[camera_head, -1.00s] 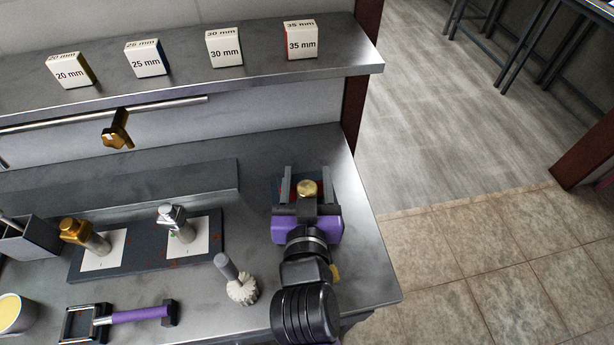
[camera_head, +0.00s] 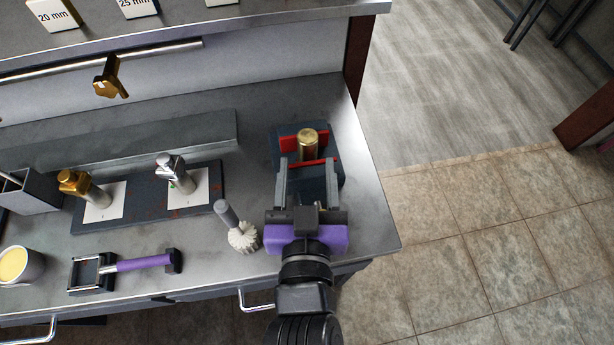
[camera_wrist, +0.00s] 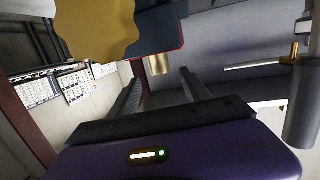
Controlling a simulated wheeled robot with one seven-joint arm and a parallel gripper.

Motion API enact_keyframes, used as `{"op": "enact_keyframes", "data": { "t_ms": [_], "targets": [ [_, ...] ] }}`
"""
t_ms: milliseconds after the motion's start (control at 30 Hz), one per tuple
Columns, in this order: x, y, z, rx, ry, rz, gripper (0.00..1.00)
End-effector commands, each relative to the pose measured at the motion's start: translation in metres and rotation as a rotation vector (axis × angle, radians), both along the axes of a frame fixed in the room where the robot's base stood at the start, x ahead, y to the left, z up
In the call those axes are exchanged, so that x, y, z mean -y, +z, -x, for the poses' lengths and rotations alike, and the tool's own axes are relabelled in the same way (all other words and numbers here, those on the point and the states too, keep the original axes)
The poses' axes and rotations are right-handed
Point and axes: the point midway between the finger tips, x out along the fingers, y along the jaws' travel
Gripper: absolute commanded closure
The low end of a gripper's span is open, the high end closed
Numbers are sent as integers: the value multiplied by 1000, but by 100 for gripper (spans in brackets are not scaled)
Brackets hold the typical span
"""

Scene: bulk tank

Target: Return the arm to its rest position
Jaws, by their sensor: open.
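My gripper (camera_head: 307,180), with a purple body and two grey fingers, is open over the right end of the steel counter. Nothing shows between its fingers. A brass cylinder (camera_head: 308,146) stands upright between the red jaws of a dark holder (camera_head: 334,128), just beyond the fingertips. In the wrist view the two fingers (camera_wrist: 163,90) are apart, and a small brass piece (camera_wrist: 158,65) shows past them. My arm runs from the gripper down to the bottom edge of the head view.
A white brush (camera_head: 241,236) stands close left of my gripper. A dark mat (camera_head: 145,202) carries a brass fitting (camera_head: 82,187) and a steel fitting (camera_head: 175,174). A purple-handled tool (camera_head: 140,262) lies near the front edge. A shelf (camera_head: 260,15) overhangs behind. Tiled floor (camera_head: 470,250) is clear at right.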

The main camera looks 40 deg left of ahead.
Motion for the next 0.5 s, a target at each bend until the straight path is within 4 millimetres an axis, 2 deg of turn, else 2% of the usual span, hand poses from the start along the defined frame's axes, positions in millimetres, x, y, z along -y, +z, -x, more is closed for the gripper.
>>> {"op": "enact_keyframes", "data": {
  "t_ms": [200,500],
  "targets": [
    [9,2,11,-1,-1,1,45],
    [9,3,12,0,-1,0,45]
  ]
}}
